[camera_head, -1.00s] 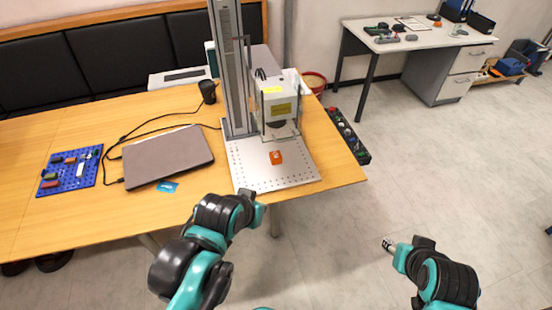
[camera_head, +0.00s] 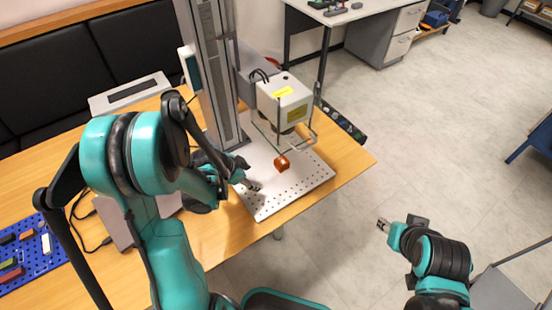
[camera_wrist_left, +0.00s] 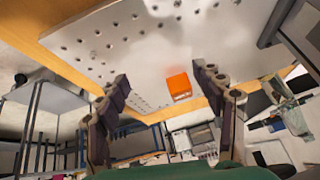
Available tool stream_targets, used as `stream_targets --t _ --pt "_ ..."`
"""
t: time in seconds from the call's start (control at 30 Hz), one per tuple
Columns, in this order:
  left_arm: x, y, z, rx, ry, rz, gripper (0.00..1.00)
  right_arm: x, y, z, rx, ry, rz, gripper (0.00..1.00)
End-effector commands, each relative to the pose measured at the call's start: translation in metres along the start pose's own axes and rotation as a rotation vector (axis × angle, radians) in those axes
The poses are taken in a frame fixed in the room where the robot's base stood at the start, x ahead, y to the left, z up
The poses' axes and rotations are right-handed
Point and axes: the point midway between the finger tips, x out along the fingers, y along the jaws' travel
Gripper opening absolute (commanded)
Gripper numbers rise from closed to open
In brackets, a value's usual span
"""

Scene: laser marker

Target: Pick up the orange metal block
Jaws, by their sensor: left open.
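The orange metal block (camera_head: 282,163) lies on the perforated metal plate (camera_head: 268,200) below the laser head. My left gripper (camera_head: 249,181) is low over the plate, to the left of the block and apart from it. In the left wrist view, the open, empty fingers of the left gripper (camera_wrist_left: 161,75) stand on either side of the view, and the orange block (camera_wrist_left: 179,87) appears between them, farther off. My right gripper (camera_head: 383,225) is away from the table over the floor, too small to read its jaws.
The white laser head (camera_head: 284,100) and its wire guard hang close above and behind the block, beside the tall metal column (camera_head: 211,75). A blue pegboard (camera_head: 40,262) with coloured pieces is at the far left. A laptop (camera_head: 120,225) is partly hidden by my left arm.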

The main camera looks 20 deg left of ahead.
Motion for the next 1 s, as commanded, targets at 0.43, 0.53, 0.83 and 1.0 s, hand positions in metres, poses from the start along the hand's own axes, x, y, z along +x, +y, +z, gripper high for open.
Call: stream_targets --t 0.43,0.53,0.83,1.0 --pt "0.042 -0.011 -0.036 0.045 0.014 0.013 0.68 0.01 0.0 0.007 0.0 0.0 0.0 0.4" --pt "0.051 -0.014 -0.05 0.044 0.014 0.012 0.68 0.013 0.0 0.009 0.0 0.0 0.0 0.4" --pt "0.06 -0.018 -0.067 0.041 0.013 0.011 0.68 0.016 0.0 0.011 0.0 0.0 0.0 0.4" --pt "0.075 -0.023 -0.088 0.043 0.014 0.012 0.68 0.022 0.0 0.016 0.0 0.0 0.0 0.4"
